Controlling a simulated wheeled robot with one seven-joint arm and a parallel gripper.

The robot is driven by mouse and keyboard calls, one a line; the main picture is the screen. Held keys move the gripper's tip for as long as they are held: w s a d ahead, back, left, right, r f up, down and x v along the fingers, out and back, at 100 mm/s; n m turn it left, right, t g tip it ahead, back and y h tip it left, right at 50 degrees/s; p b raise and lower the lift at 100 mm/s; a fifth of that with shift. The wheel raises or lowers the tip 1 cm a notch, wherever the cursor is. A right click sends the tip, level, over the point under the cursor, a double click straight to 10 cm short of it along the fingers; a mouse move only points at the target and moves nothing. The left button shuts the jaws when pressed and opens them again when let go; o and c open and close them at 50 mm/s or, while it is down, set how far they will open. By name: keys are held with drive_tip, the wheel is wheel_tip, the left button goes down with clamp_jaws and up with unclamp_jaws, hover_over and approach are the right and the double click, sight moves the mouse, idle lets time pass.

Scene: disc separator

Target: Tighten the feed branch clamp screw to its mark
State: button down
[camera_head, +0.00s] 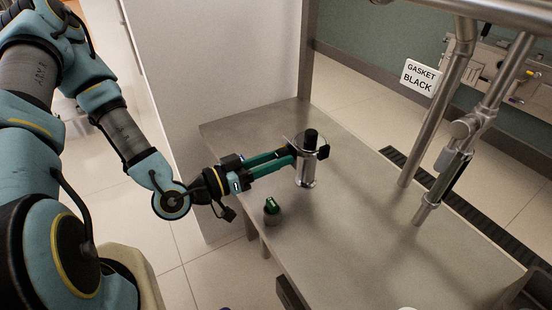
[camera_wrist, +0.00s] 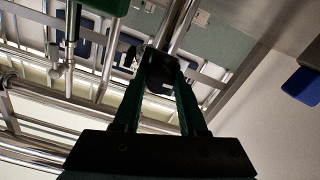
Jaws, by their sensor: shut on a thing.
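A short upright metal fitting (camera_head: 307,172) with a black cylindrical top (camera_head: 311,137) stands on the steel bench. A small black knob (camera_head: 323,152) sticks out on its right side; I cannot tell for certain whether it is the clamp screw. My gripper (camera_head: 295,153) has green fingers and reaches in level from the left, with its tips at the upper fitting. In the wrist view the fingertips (camera_wrist: 160,73) are closed on a black part (camera_wrist: 161,78), and a small black knob (camera_wrist: 130,56) shows just left of them. No mark can be made out.
A small dark round object with a green top (camera_head: 272,208) stands on the bench (camera_head: 350,235) near its left edge, below my gripper. Steel pipes (camera_head: 440,100) rise at the right. A sign (camera_head: 421,77) reads "GASKET BLACK". The bench between fitting and pipes is clear.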

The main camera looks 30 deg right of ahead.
drive_tip(key=shift+f+m, duration=0.1)
drive_tip(key=shift+m, duration=0.4)
drive_tip(key=shift+c, duration=2.3)
unclamp_jaws()
drive_tip(key=shift+a, duration=0.1)
drive_tip(key=a+p, duration=0.4)
drive_tip(key=a, duration=0.6)
drive_tip(key=shift+w+a, duration=0.3)
drive_tip(key=shift+a, duration=0.05)
